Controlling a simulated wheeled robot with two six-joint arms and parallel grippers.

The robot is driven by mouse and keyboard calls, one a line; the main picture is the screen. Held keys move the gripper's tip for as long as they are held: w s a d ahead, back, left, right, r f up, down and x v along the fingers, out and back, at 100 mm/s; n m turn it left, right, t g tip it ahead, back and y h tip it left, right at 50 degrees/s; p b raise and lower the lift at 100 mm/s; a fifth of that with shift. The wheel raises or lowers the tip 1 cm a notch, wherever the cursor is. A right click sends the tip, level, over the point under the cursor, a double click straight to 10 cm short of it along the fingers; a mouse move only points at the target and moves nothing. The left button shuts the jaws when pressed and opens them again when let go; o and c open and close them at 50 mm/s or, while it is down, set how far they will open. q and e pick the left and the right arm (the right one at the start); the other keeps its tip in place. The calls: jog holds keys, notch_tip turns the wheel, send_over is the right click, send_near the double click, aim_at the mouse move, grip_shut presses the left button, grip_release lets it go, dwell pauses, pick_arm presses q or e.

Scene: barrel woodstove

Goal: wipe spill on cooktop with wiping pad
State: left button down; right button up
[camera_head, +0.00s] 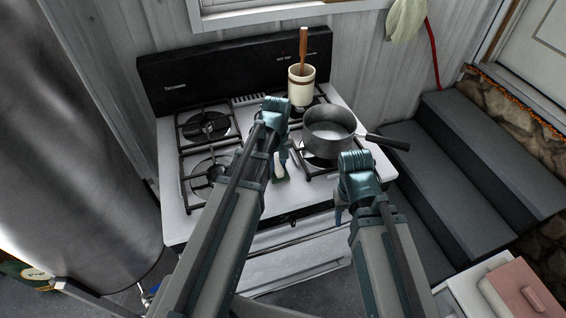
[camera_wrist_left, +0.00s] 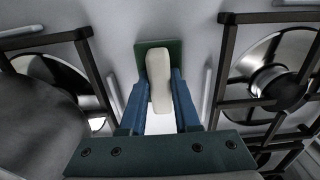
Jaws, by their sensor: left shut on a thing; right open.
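The wiping pad has a cream handle (camera_wrist_left: 158,78) and a green base (camera_wrist_left: 143,62). My left gripper (camera_wrist_left: 160,100) is shut on the handle, one blue finger on each side. In the head view the pad (camera_head: 280,179) is at the middle front of the white cooktop (camera_head: 234,196), between the left and right burners; whether it touches the surface I cannot tell. My left gripper (camera_head: 276,160) is partly behind its own arm there. My right gripper (camera_head: 339,215) is open and empty near the cooktop's front edge. I cannot make out a spill.
A grey saucepan (camera_head: 328,128) stands on the right burners, its handle pointing right. A cream crock (camera_head: 301,86) with a wooden utensil stands behind it. Black grates (camera_head: 205,128) flank the clear middle strip. Dark steps (camera_head: 440,155) are to the right, a metal tank (camera_head: 75,150) to the left.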

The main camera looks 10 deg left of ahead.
pick_arm(q)
jog(key=shift+s+a, duration=0.5)
jog(key=shift+a, duration=0.3)
jog(key=shift+r, duration=0.2)
notch_tip(320, 180, up, 6)
jog(key=p, duration=0.6)
jog(key=shift+f, duration=0.1)
notch_tip(320, 180, up, 3)
jog(key=p, duration=0.3)
jog(key=shift+f, duration=0.1)
